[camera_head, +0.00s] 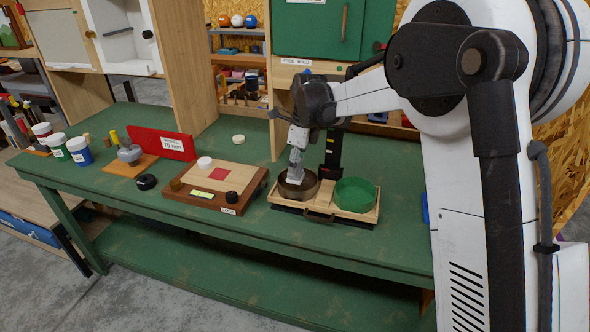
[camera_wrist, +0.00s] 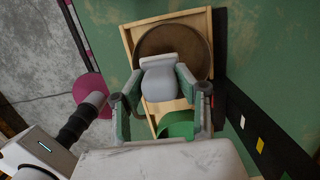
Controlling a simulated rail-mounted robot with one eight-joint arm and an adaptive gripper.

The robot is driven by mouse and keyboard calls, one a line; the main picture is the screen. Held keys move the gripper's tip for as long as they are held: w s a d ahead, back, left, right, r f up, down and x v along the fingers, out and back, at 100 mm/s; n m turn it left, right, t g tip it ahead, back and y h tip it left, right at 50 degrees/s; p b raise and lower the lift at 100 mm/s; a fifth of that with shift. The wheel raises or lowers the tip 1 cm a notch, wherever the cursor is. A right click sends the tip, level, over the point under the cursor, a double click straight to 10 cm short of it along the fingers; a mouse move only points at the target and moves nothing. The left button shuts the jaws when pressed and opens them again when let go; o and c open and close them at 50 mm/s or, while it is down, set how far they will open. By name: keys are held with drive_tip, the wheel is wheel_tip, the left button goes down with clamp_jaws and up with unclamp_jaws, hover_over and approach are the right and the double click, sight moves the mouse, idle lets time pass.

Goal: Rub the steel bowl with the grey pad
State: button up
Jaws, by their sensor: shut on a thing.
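The steel bowl (camera_head: 297,192) sits in the left side of a light wooden tray (camera_head: 318,212) near the bench's front edge. In the wrist view the bowl (camera_wrist: 150,42) looks dark brown and round at the top of the tray. My gripper (camera_head: 295,160) is above the bowl, pointing down, shut on the pale grey pad (camera_wrist: 160,78). In the head view the pad (camera_head: 295,172) reaches down to the bowl's opening. I cannot tell whether it touches the inside, and the pad covers part of the bowl in the wrist view.
A green bowl (camera_head: 356,194) sits in the tray's right side, and a black upright post (camera_head: 332,150) stands behind. A wooden board (camera_head: 216,186) with small pieces lies to the left. Farther left are a red sign (camera_head: 162,143) and several lidded cups (camera_head: 79,151).

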drive_tip(key=shift+r+p, duration=0.6)
drive_tip(key=shift+r, duration=1.05)
